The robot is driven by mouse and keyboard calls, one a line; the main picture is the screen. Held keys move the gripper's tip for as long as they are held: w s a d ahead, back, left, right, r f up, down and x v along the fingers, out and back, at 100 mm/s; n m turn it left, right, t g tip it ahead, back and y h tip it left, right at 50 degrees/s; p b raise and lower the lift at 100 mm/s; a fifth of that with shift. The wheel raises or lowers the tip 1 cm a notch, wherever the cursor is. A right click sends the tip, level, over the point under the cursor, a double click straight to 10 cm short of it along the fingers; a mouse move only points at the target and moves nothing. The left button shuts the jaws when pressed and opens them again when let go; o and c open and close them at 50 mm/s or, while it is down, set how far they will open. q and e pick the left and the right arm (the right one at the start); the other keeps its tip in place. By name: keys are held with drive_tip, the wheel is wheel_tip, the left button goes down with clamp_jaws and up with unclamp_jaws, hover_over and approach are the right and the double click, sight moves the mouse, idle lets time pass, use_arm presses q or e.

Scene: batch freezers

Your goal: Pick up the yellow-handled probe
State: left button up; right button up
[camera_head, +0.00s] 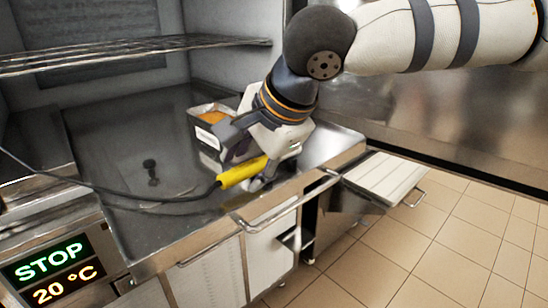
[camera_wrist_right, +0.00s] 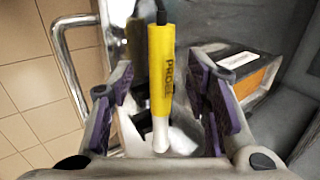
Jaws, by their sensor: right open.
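The yellow-handled probe (camera_head: 240,173) lies near the front edge of the steel counter in the head view, with a black cable running left from its handle. In the right wrist view the probe (camera_wrist_right: 161,65) stands lengthwise between the two purple-padded fingers, with a gap on each side. My right gripper (camera_head: 250,168) is open around or just above the handle; the exact height is hard to tell. In the wrist view my right gripper (camera_wrist_right: 162,105) holds nothing. The probe's pale lower end is partly blurred. My left gripper is not in view.
A wire shelf (camera_head: 130,52) crosses the chamber above left. A display (camera_head: 55,270) reads STOP, 20 °C.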

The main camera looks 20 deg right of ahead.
drive_tip(key=shift+w+a+f, duration=0.15)
drive_tip(key=shift+w+f, duration=0.25)
drive_tip(key=shift+f, duration=0.1)
clamp_jaws()
drive_tip(key=shift+r, duration=0.1)
